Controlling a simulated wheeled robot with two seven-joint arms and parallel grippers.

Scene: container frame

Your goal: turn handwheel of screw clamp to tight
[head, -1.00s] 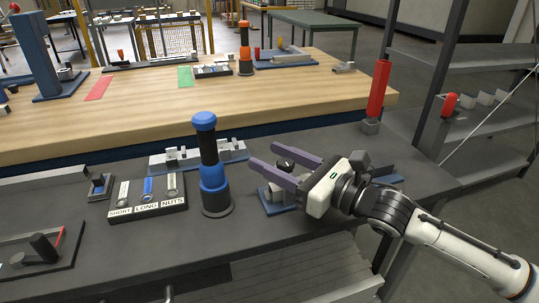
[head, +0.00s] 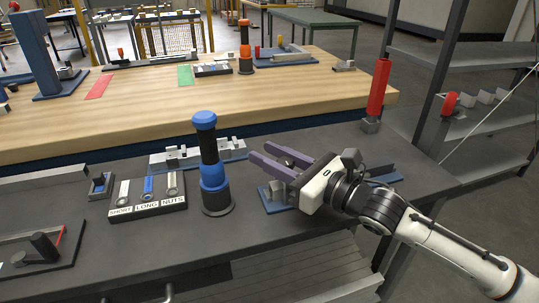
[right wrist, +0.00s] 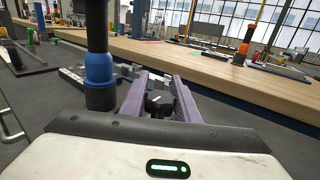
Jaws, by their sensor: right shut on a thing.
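The screw clamp shows in the head view as a blue base (head: 268,208) with a grey block (head: 277,189) on the dark bench, partly covered by my right gripper. Its black handwheel (right wrist: 158,103) shows in the right wrist view between the two purple fingers. My right gripper (head: 262,152) comes in from the right, low over the clamp, and is shut on the handwheel. Its fingers (right wrist: 160,78) reach past the wheel on both sides. In the head view the wheel is hidden by the gripper. My left gripper is not in view.
A black and blue post (head: 213,175) stands just left of the clamp. A grey-block fixture (head: 198,154) lies behind it, and a labelled tray (head: 147,206) is to the left. A red cylinder (head: 378,90) stands at the right rear. The bench front is clear.

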